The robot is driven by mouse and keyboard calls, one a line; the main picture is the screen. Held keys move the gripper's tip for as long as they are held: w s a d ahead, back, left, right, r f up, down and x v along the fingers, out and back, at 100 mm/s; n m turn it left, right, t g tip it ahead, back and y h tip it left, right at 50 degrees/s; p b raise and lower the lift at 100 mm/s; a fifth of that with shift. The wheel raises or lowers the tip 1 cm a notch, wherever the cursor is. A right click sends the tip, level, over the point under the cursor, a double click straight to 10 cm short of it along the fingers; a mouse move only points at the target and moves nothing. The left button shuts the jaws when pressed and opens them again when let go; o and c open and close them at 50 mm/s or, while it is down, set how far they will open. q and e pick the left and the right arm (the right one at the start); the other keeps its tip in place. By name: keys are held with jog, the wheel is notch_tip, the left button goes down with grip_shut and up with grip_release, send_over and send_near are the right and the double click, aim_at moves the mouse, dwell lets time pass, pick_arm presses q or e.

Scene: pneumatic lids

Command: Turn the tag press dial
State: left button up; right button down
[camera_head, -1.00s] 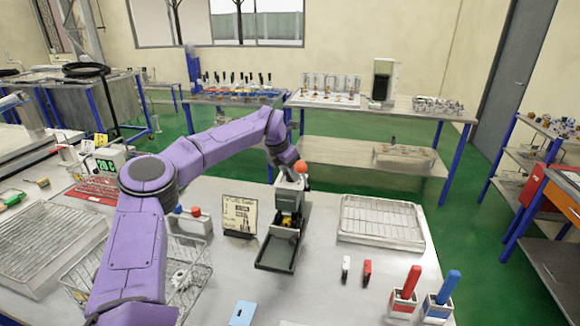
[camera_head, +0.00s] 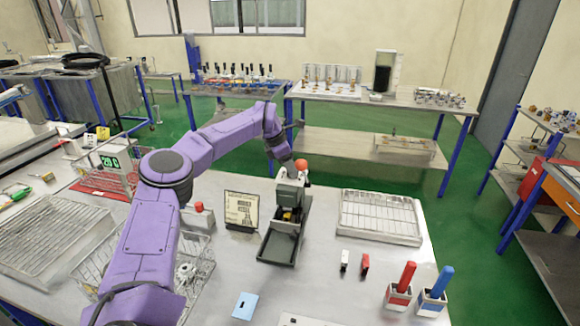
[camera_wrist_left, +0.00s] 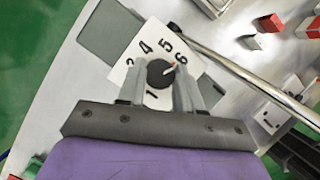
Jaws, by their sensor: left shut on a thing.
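The tag press (camera_head: 290,210) stands on the bench in the head view, grey-green with a dark tray (camera_head: 277,246) in front and a lever topped by an orange ball (camera_head: 301,165). My left gripper (camera_head: 284,172) is at its back, partly hidden. In the left wrist view, the black round dial (camera_wrist_left: 158,75) sits on a white number plate (camera_wrist_left: 150,31). The dial's red-and-white mark points near the 6. My left gripper (camera_wrist_left: 160,77) is shut on the dial, one finger on each side. My right gripper is not in view.
A sign (camera_head: 241,210) stands left of the press and a wire rack (camera_head: 380,218) lies to its right. Red and blue handled stamps (camera_head: 402,288) stand at the front right. A wire basket (camera_head: 198,258) is beside my left arm. The front middle bench has free room.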

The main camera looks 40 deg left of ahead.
pick_arm(q)
jog(key=shift+f, duration=0.2)
jog(key=o, duration=1)
jog(key=shift+r, duration=0.1)
jog(key=shift+s+a+r, duration=0.1)
jog(key=shift+r, duration=0.35)
jog(key=b+v, duration=0.2)
jog(key=v, duration=0.7)
jog(key=shift+s+a+r, duration=0.1)
jog(key=shift+r, duration=0.15)
